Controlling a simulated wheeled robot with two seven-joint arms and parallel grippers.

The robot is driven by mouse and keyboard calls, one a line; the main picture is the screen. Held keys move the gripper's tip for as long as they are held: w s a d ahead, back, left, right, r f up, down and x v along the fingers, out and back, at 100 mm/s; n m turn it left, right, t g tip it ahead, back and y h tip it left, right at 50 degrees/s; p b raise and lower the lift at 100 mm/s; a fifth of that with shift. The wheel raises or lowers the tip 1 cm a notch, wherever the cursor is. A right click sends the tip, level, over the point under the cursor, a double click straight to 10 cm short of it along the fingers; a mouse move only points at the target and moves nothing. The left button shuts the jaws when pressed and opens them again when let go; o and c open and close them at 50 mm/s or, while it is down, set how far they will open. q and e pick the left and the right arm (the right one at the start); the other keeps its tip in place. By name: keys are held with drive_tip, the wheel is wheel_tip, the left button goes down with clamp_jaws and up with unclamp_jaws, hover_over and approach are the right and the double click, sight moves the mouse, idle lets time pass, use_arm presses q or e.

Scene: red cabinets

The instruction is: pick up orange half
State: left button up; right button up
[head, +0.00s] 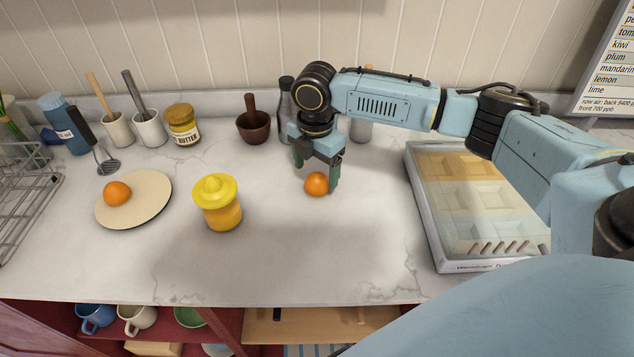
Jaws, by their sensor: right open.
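An orange half (316,185) sits on the marble counter in the middle, its rounded orange side showing. My right gripper (317,178) is open and points down over it, with one finger to each side of it. I cannot tell whether the fingers touch it. A second orange piece (117,193) lies on a cream round plate (156,205) at the left. A yellow citrus juicer (217,203) with an orange lower part stands between the plate and my right gripper. My left gripper is out of view.
A shallow tray (433,235) with compartments lies at the right, under my right arm. A mortar (254,127), dark bottle (287,97), butter jar (182,125) and utensil pots (151,130) line the back. A wire rack (22,205) stands far left. The front middle counter is clear.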

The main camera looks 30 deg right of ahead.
sight(315, 176)
wheel_tip(315, 176, down, 4)
drive_tip(key=shift+a+r, duration=0.1)
drive_tip(key=shift+r, duration=0.05)
drive_tip(key=c, duration=1.1)
drive_tip(key=shift+o, duration=0.2)
wheel_tip(315, 176, up, 10)
drive_tip(key=shift+r+p, duration=0.1)
drive_tip(key=shift+p, duration=0.25)
drive_tip(key=o, duration=0.4)
drive_tip(key=c, duration=0.5)
drive_tip(key=shift+a, duration=0.1)
